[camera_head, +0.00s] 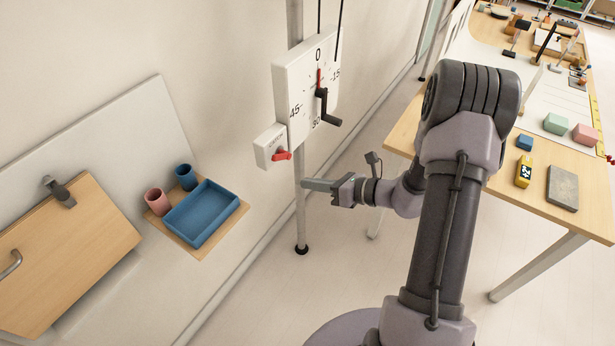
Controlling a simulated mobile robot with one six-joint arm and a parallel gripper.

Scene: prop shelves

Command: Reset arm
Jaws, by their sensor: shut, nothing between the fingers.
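My gripper (305,185) is shut and empty. It points left, just in front of the metal pole, below a white timer-like box (298,95) with a dial and a black crank. My arm rises from its base at the bottom, bends at the top right of the middle and comes back down to the gripper. A small white box (270,147) with a red lever hangs on the lower left of the dial box, above the gripper. Whether the fingertips touch the pole cannot be told.
A wall shelf (238,213) at left holds a blue tray (205,238), a pink cup (157,201) and a blue cup (186,177). A wooden hinged panel (75,255) is further left. A table (525,215) with blocks stands at right. Floor between is clear.

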